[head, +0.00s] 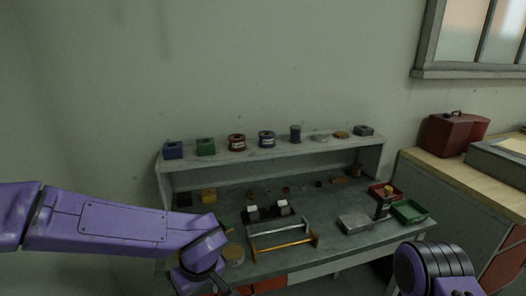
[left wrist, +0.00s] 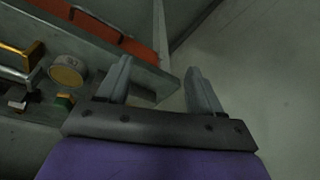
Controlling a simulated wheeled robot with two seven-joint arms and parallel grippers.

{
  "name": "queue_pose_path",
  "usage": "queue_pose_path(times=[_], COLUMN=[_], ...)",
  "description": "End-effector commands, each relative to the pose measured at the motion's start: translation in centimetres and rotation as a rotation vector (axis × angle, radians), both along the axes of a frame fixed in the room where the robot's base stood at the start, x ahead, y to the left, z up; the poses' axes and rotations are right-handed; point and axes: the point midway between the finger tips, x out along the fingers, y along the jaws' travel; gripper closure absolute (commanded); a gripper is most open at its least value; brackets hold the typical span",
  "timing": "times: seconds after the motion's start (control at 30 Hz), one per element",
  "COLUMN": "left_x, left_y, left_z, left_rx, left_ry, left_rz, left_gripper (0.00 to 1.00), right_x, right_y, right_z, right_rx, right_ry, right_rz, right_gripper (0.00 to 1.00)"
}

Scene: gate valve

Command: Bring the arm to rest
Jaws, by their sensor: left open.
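My left arm (head: 120,222) is purple and reaches in from the left, ending at the near left corner of the workbench (head: 340,252). In the left wrist view my left gripper (left wrist: 160,84) is open, with its two grey fingers spread apart and nothing between them. The fingers are near the bench's front edge, with the floor beyond the right finger. Part of my right arm (head: 430,268) shows at the bottom right; its gripper is out of view.
A round tin (left wrist: 67,72) lies on the bench just left of the fingers. A yellow-handled bar (head: 283,246) and a grey box (head: 355,222) lie on the benchtop. Green (head: 409,211) and red (head: 377,196) trays sit at its right. A side cabinet (head: 455,172) stands further right.

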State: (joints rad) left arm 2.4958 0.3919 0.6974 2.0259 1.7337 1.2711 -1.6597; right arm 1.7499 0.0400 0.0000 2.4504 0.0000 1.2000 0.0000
Motion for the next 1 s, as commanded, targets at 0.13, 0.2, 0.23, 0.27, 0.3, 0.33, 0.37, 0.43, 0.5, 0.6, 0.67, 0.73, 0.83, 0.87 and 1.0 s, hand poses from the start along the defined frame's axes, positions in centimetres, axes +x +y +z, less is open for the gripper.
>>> queue_pose_path(times=[0.13,0.2,0.23,0.27,0.3,0.33,0.37,0.43,0.5,0.6,0.67,0.73,0.83,0.87,1.0], left_x=[-0.3,-0.5,-0.7,-0.8,-1.1,-1.4,-1.6,-2.6,-4.1,-7.7,-10.7,-14.4,-19.0,-20.0,-21.1], left_y=[1.8,3.0,3.6,4.2,5.1,5.8,6.5,8.3,10.3,13.3,14.7,15.6,16.0,16.0,16.1], left_z=[-3.2,-5.1,-6.1,-7.0,-8.4,-9.5,-10.6,-13.6,-17.1,-23.1,-26.6,-29.6,-32.1,-32.5,-32.9], left_rx=[0.074,0.120,0.143,0.165,0.197,0.221,0.245,0.305,0.362,0.407,0.388,0.327,0.229,0.204,0.177], left_ry=[-0.011,-0.021,-0.027,-0.033,-0.044,-0.053,-0.064,-0.091,-0.126,-0.184,-0.207,-0.211,-0.182,-0.171,-0.158], left_rz=[0.031,0.046,0.052,0.059,0.064,0.069,0.072,0.071,0.057,-0.001,-0.051,-0.096,-0.130,-0.133,-0.135], left_gripper=[0.34,0.34,0.34,0.34,0.34,0.34,0.34,0.34,0.34,0.34,0.34,0.34,0.34,0.34,0.34], right_x=[0.1,0.1,0.1,0.0,0.0,0.0,0.0,0.0,0.0,0.0,0.0,0.0,0.0,0.0,0.0], right_y=[0.0,0.0,0.0,0.0,0.0,0.0,0.0,0.0,0.0,0.0,0.0,0.0,0.0,0.0,0.0], right_z=[-0.5,-0.7,-0.9,-1.0,-1.2,-1.3,-1.5,-1.9,-2.5,-3.6,-4.3,-4.9,-5.4,-5.5,-5.6], right_rx=[0.000,0.000,0.000,-0.001,-0.001,-0.001,-0.001,0.000,0.000,0.000,0.000,0.000,0.000,0.000,0.000], right_ry=[-0.001,-0.001,-0.001,-0.001,-0.001,-0.001,-0.001,0.000,0.000,0.000,0.000,0.000,0.000,0.000,0.000], right_rz=[0.000,0.000,0.000,0.000,0.000,0.000,0.000,0.000,0.000,0.000,0.000,0.000,0.000,0.000,0.000], right_gripper=[0.57,0.57,0.57,0.57,0.57,0.57,0.57,0.57,0.57,0.57,0.57,0.57,0.57,0.57,0.57])
